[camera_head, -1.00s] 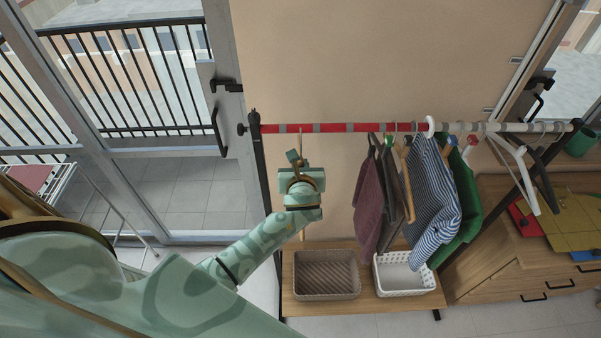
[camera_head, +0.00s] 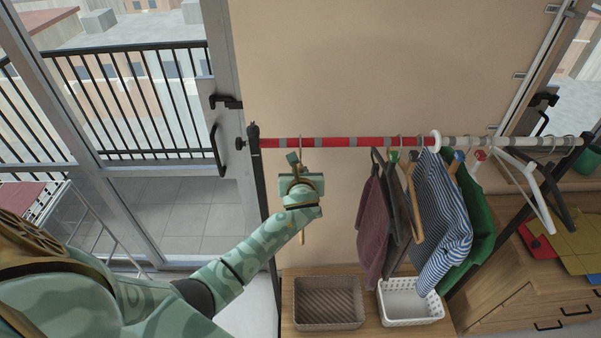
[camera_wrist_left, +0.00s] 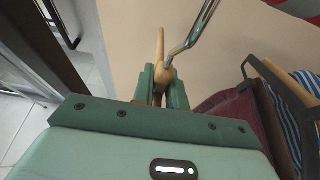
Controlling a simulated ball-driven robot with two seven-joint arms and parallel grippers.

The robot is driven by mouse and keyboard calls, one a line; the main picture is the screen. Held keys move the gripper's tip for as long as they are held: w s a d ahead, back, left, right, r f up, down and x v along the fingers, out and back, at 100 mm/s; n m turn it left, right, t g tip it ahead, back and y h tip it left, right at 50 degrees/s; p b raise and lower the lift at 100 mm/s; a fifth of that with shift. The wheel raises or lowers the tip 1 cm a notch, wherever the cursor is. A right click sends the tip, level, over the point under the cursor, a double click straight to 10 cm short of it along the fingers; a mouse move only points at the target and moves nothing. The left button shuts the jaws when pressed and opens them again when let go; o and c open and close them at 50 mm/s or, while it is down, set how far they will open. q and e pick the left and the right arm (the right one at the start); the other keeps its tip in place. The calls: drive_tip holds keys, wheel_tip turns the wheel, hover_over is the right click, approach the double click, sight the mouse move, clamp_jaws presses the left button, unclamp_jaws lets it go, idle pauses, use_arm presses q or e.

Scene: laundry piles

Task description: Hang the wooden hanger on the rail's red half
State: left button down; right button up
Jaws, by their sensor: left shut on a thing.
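The wooden hanger shows in the head view as a thin metal hook (camera_head: 300,146) at the rail and a wooden end (camera_head: 302,237) below my wrist. My left gripper (camera_head: 299,172) is shut on it, just below the rail's red half (camera_head: 350,142). The hook overlaps the rail in the picture; I cannot tell whether it rests on it. In the left wrist view, the fingers (camera_wrist_left: 161,88) grip the hanger's wood (camera_wrist_left: 160,48) near the base of the hook (camera_wrist_left: 194,34). The hook's top is cut off there. My right gripper is not in view.
Hanging clothes, including a purple one (camera_head: 372,215) and a striped shirt (camera_head: 443,220), are to the right. A white ring (camera_head: 436,141) divides the red half from the grey half (camera_head: 470,142). A black post (camera_head: 259,190) stands left. Baskets (camera_head: 328,302) sit below.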

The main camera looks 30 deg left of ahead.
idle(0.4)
use_arm(q)
drive_tip(key=c, duration=1.3)
unclamp_jaws()
drive_tip(key=shift+s+d+r+p, duration=0.1)
drive_tip(key=shift+s+d+p, duration=0.45)
drive_tip(key=shift+s+p, duration=0.25)
drive_tip(key=shift+s+d+p, duration=0.45)
drive_tip(key=shift+s, duration=0.3)
drive_tip(key=shift+s+d+p, duration=0.4)
drive_tip(key=shift+s, duration=0.35)
drive_tip(key=shift+s+d+p, duration=0.35)
drive_tip(key=shift+s+d, duration=0.15)
drive_tip(key=shift+s, duration=0.3)
drive_tip(key=shift+s+d+p, duration=0.35)
drive_tip(key=shift+s+d, duration=0.15)
drive_tip(key=shift+s, duration=0.3)
drive_tip(key=shift+s+d+p, duration=0.35)
drive_tip(key=shift+s+d, duration=0.15)
drive_tip(key=shift+s, duration=0.3)
